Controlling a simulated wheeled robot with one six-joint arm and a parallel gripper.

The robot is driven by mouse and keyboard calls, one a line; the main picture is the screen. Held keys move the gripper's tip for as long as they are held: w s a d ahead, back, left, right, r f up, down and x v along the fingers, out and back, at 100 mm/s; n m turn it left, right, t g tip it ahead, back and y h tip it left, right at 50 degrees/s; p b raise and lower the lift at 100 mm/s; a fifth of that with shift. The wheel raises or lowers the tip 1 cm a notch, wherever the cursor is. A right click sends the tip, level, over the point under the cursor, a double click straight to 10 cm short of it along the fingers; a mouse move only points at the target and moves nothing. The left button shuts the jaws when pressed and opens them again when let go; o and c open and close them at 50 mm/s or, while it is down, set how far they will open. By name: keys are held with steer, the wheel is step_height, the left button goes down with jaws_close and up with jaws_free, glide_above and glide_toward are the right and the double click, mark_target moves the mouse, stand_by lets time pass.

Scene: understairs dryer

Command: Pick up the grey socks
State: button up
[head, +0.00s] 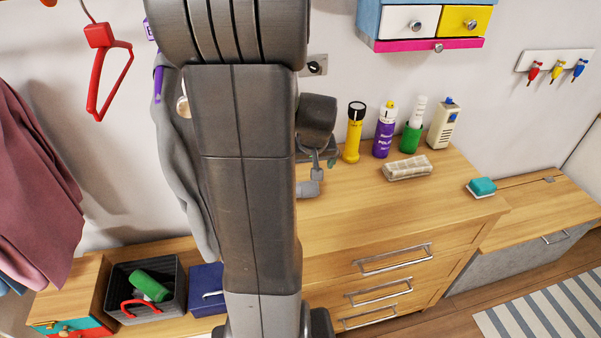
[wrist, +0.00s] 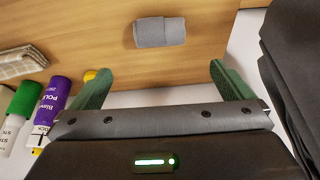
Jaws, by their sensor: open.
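The grey socks (wrist: 160,32) show in the wrist view as a small rolled bundle lying on the wooden dresser top (wrist: 90,25). They are beyond my fingertips, roughly centred between them. My gripper (wrist: 160,70) is open, with its two green fingers apart and nothing between them. In the head view, the socks (head: 309,188) show as a light grey patch beside my arm, which may hide part of them. My gripper (head: 323,162) is just behind them there, partly hidden by my arm.
A checked cloth roll (head: 407,168) lies to the right. Behind it stand a yellow torch (head: 354,135), a purple can (head: 384,135), a green-and-white container (head: 413,130) and a beige device (head: 443,125). A teal-and-white sponge (head: 481,187) lies near the right end. The dresser's front middle is clear.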

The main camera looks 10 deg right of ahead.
steer(key=x, duration=0.8)
steer(key=shift+s, duration=0.1)
steer(key=shift+p+x, duration=0.75)
steer(key=shift+x, duration=2)
steer(key=shift+s+f, duration=0.1)
steer(key=shift+s, duration=0.1)
steer(key=shift+c, duration=0.4)
steer(key=c, duration=0.9)
step_height(320, 180, up, 10)
steer(key=shift+r+b, duration=0.1)
steer(key=shift+b, duration=0.25)
